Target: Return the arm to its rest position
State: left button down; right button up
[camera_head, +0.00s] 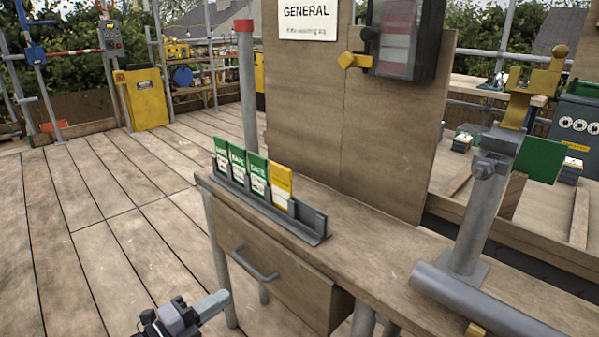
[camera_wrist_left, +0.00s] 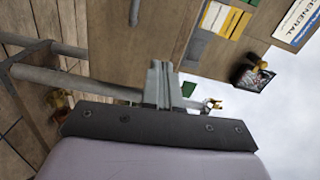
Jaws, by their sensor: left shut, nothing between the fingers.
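My left gripper (camera_head: 218,302) shows at the bottom of the head view, in front of and to the left of the wooden bench (camera_head: 395,255). Its fingers are shut with nothing between them. In the left wrist view the two finger tips (camera_wrist_left: 161,72) lie together, clear of any object. The gripper is apart from the bench and its drawer (camera_head: 262,262). My right gripper is not in view.
A grey rack (camera_head: 312,232) with green and yellow cards (camera_head: 281,186) stands on the bench. A thick grey pipe (camera_head: 480,300) lies at the right. A black box (camera_head: 408,38) hangs on the board. The plank floor (camera_head: 110,235) at left is clear.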

pick_arm(q)
jog(key=s+d+f+n+g+y, duration=0.15)
jog(key=s+f+n+y, duration=0.35)
jog(key=s+n, duration=0.55)
jog(key=s+f+n+g+y, duration=0.2)
jog(key=s+f+n+y, duration=0.2)
jog(key=s+f+n, duration=0.5)
notch_tip(320, 180, up, 16)
jog(key=s+a+n+p, duration=0.1)
jog(key=s+n+p, duration=0.1)
jog(key=p, duration=1.4)
jog(key=shift+s+a+n+p, duration=0.25)
jog(key=shift+s+n+p, duration=0.15)
jog(key=shift+n, duration=0.15)
